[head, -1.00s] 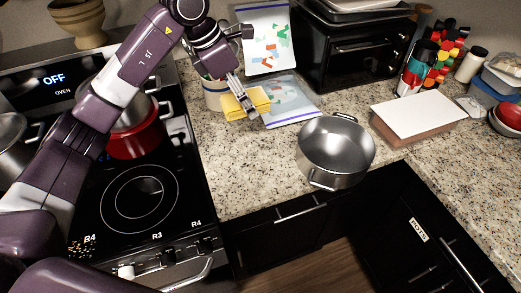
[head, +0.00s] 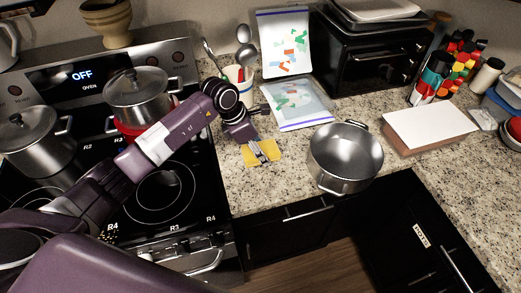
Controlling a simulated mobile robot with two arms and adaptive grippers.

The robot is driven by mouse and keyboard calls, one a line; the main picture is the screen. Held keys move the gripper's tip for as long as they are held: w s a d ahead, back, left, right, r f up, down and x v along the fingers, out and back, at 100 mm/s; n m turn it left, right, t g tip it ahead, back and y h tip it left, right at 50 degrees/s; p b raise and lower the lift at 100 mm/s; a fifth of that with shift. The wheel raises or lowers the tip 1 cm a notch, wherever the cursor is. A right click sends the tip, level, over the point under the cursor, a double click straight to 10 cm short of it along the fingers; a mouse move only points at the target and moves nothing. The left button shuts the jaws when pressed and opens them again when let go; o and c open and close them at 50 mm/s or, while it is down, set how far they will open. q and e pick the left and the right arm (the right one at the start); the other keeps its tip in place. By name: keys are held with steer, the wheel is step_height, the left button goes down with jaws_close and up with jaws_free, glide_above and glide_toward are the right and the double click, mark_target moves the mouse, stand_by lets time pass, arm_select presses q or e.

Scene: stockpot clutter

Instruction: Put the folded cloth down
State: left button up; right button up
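The folded yellow cloth (head: 269,157) is at the counter's front left, between the stove and the open stockpot. My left gripper (head: 260,156) is over it, with its fingers pointing down onto the cloth. Yellow shows on both sides of the fingers. The cloth looks flat and at counter level, but I cannot tell whether the fingers still grip it. My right gripper is not in view.
The open steel stockpot (head: 345,157) stands right of the cloth. A plastic bag (head: 298,104) lies behind it, near a utensil crock (head: 238,76). A white-topped box (head: 430,126) is further right. Lidded pots (head: 140,94) stand on the stove.

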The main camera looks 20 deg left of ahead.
arm_select(q)
steer(key=shift+f, duration=0.7)
steer(key=shift+f+b, duration=0.25)
steer(key=shift+b, duration=0.05)
steer(key=o, duration=1.1)
steer(key=shift+r, duration=0.15)
steer(key=shift+r+p, duration=0.2)
steer(key=shift+p, duration=0.25)
steer(key=b+v, duration=0.3)
steer(key=v, duration=0.9)
steer(key=shift+b, duration=0.4)
steer(key=shift+f, duration=0.1)
